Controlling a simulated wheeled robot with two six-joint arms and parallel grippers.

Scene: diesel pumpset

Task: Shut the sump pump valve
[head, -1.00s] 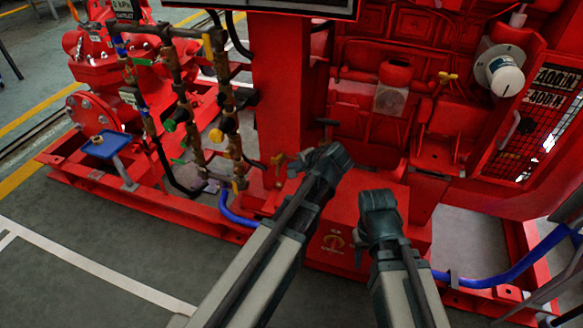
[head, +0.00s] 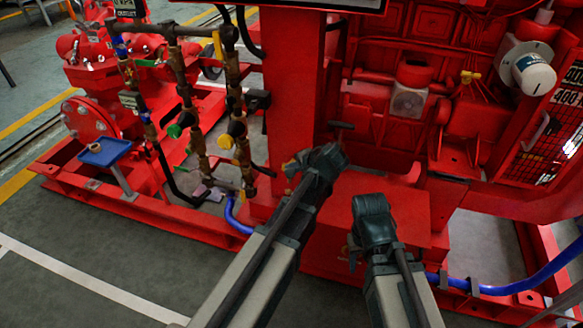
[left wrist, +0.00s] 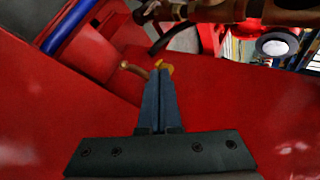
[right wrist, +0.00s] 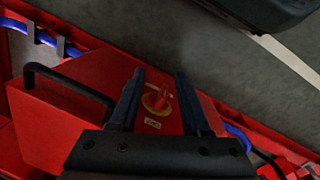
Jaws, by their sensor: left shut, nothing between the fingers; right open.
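A small brass valve with a yellow part (left wrist: 163,66) and a short lever (left wrist: 133,69) shows at my left fingertips in the left wrist view. My left gripper (left wrist: 160,74) is shut and empty. My right gripper (right wrist: 158,76) is open and empty above a red box. A red rotary knob on a yellow disc (right wrist: 157,101) appears between its fingers.
Vertical pipes carry a green handwheel (head: 174,131) and a yellow handwheel (head: 226,141). A red column (head: 292,90) stands behind my left gripper. A black handle (right wrist: 70,85) and blue hose (right wrist: 45,37) lie near my right gripper. Floor at front left is clear.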

